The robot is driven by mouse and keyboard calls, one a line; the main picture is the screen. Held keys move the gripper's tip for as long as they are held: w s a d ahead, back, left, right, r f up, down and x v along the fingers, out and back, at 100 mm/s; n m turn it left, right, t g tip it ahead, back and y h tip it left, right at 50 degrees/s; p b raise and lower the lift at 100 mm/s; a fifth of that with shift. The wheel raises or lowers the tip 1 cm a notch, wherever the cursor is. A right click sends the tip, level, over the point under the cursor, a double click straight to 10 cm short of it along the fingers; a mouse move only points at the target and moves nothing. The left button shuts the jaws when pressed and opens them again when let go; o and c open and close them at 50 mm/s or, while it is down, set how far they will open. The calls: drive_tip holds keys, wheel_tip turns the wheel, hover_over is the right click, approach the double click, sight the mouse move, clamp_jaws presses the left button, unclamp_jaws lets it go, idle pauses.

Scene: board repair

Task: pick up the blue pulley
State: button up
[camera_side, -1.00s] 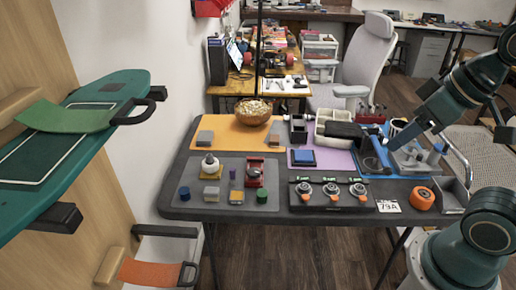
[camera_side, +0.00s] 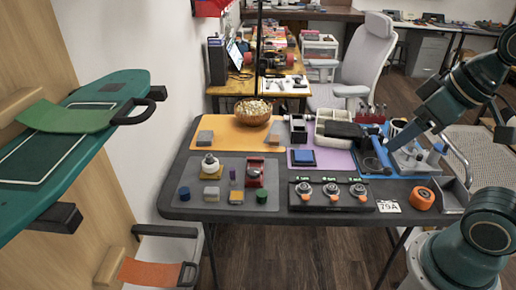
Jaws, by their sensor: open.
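A small dark blue round piece (camera_side: 184,193), which looks like the blue pulley, sits on the left part of the grey mat (camera_side: 197,205). My gripper (camera_side: 378,162) is over the blue tray (camera_side: 388,172) at the right of the table, well away from the blue piece. It is open, and its fingers are small and dark in this view. I see nothing held between them. A similar dark green round piece (camera_side: 261,196) sits at the right of the grey mat.
A black fixture (camera_side: 332,205) with several orange-tipped parts lies right of the mat. An orange roll (camera_side: 421,199) is near the front edge.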

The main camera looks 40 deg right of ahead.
drive_tip(key=w+a+n+g+y, duration=0.15)
drive_tip(key=w+a, duration=0.25)
drive_tip(key=w, duration=1)
drive_tip(key=w+a+n+t, duration=0.1)
drive_tip(key=w+a+n, duration=0.25)
drive_tip(key=w, duration=1.05)
drive_tip(key=w+a+f+n+g, duration=0.1)
drive_tip(key=w+a+f, duration=0.4)
drive_tip(key=w+f, duration=0.3)
drive_tip(key=w+a+f+n+y, duration=0.1)
drive_tip(key=w+a+f+n, duration=0.1)
drive_tip(key=w+a+f, duration=0.3)
drive_tip(key=w+f, duration=0.4)
drive_tip(key=f, duration=0.6)
drive_tip(key=shift+w+a+g, duration=0.15)
drive_tip(key=shift+a+g, duration=0.2)
drive_tip(key=shift+a, duration=0.05)
drive_tip(key=shift+f, duration=0.15)
hover_over(185, 194)
drive_tip(key=d, duration=0.2)
drive_tip(key=shift+s+f, duration=0.15)
drive_tip(key=shift+f, duration=1.8)
drive_tip(key=shift+s+f, duration=0.1)
drive_tip(key=shift+f, duration=1.8)
